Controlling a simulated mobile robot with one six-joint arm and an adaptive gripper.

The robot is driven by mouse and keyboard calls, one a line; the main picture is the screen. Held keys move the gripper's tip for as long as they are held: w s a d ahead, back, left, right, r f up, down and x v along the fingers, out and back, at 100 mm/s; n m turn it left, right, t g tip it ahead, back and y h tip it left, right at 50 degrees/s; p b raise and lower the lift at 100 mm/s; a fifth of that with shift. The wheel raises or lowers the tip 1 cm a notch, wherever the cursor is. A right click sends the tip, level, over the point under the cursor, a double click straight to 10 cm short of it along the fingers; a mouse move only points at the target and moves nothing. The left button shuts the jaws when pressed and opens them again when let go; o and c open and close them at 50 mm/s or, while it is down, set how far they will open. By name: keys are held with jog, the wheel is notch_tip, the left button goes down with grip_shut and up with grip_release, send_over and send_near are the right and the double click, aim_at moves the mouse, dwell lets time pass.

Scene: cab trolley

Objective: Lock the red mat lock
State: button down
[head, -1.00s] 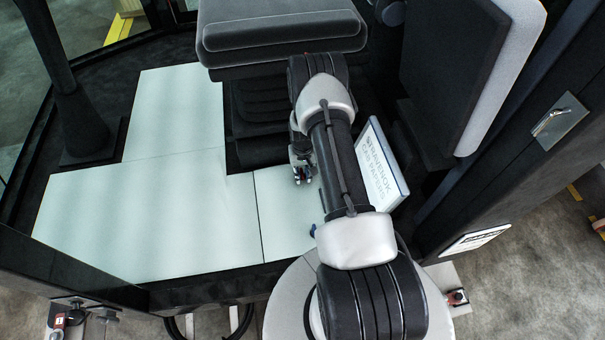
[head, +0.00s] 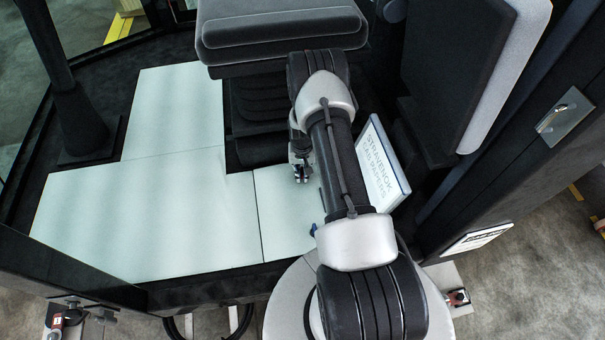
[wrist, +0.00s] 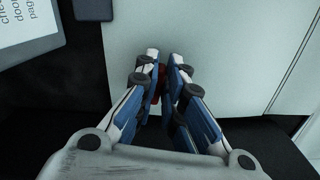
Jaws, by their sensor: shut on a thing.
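My gripper (wrist: 165,75) is shut on the red mat lock (wrist: 161,72), a small red piece showing between the fingers in the wrist view. The fingers cover most of it, so which way it is turned cannot be told. It is at the edge of the pale mat panel (wrist: 200,50), beside dark floor.
A binder labelled cab papers (head: 382,165) stands right of the panel. The seat (head: 280,30) is behind. A small blue piece (head: 314,229) is at the panel's near right. Larger pale mat panels (head: 150,220) lie clear at left. A door frame (head: 510,140) is at right.

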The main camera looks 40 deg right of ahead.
jog(key=m+b, duration=0.1)
jog(key=m, duration=0.1)
jog(key=m+b, duration=0.1)
jog(key=m, duration=0.1)
jog(key=shift+w+a+f, duration=0.1)
jog(key=shift+w+a, duration=0.1)
jog(key=m+b, duration=0.1)
jog(key=m, duration=0.3)
jog(key=shift+w+a, duration=0.1)
jog(key=shift+w, duration=0.05)
jog(key=m, duration=0.1)
jog(key=m+b, duration=0.1)
jog(key=m, duration=0.2)
jog(key=shift+w+b, duration=0.25)
jog(key=shift+b, duration=0.15)
jog(key=shift+w+m+b, duration=0.15)
jog(key=shift+m+b, duration=0.25)
jog(key=shift+m, duration=1.5)
jog(key=c, duration=1.7)
grip_release()
jog(key=shift+r, duration=0.2)
